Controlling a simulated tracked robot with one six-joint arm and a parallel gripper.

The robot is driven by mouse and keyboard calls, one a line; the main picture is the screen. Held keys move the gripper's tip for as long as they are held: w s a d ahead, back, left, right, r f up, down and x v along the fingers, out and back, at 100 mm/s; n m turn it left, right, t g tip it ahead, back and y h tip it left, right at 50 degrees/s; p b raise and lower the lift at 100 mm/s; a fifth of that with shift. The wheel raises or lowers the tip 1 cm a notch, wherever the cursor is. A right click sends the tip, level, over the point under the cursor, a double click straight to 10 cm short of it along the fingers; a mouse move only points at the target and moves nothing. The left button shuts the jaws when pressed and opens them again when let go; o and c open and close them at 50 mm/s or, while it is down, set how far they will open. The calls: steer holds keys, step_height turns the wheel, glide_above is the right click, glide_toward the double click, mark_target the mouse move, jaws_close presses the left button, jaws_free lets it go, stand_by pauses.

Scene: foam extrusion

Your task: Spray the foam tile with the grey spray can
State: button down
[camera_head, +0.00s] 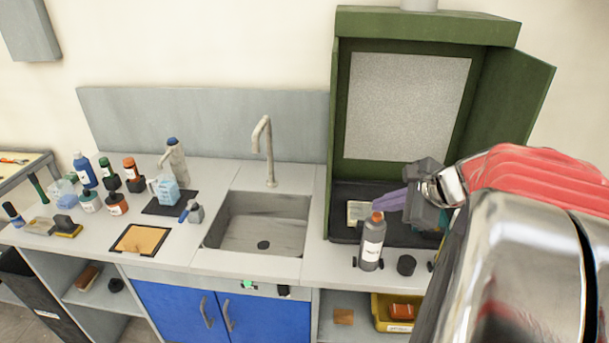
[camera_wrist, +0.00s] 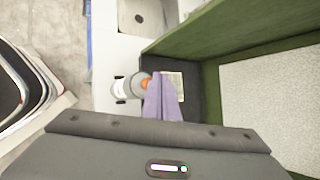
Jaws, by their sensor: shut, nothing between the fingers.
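The grey spray can (camera_head: 371,248) stands upright at the front of the counter, with an orange top and a white label. It also shows in the wrist view (camera_wrist: 123,88). A small pale tile (camera_head: 356,212), likely the foam tile, lies on the dark floor of the green booth behind the can. It is partly hidden by my fingers in the wrist view (camera_wrist: 173,84). My gripper (camera_head: 380,203) has purple fingers, shut and empty. They point left, close to the can's orange top and the tile; whether they touch either I cannot tell.
The green booth (camera_head: 426,27) has side walls around the tile. A black cap (camera_head: 406,265) sits right of the can. The sink (camera_head: 262,222) with its tap lies to the left. Bottles, jars and tools crowd the left counter. A yellow bin (camera_head: 393,322) is on the shelf below.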

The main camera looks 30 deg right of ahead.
steer(key=shift+r, duration=0.35)
steer(key=shift+r, duration=2.5)
steer(key=s+a+f+n+g, duration=0.1)
steer(key=s+a+f+n, duration=0.2)
steer(key=a+n, duration=0.9)
steer(key=s+a+f+n+g+h, duration=0.1)
steer(key=s+a+f+n, duration=0.3)
steer(key=a+n, duration=0.9)
steer(key=s+a+g, duration=0.1)
steer(key=s+a, duration=0.1)
steer(key=shift+a+f+n+g, duration=0.15)
steer(key=shift+a+n+g, duration=0.15)
steer(key=shift+a, duration=0.1)
steer(key=shift+w, duration=0.1)
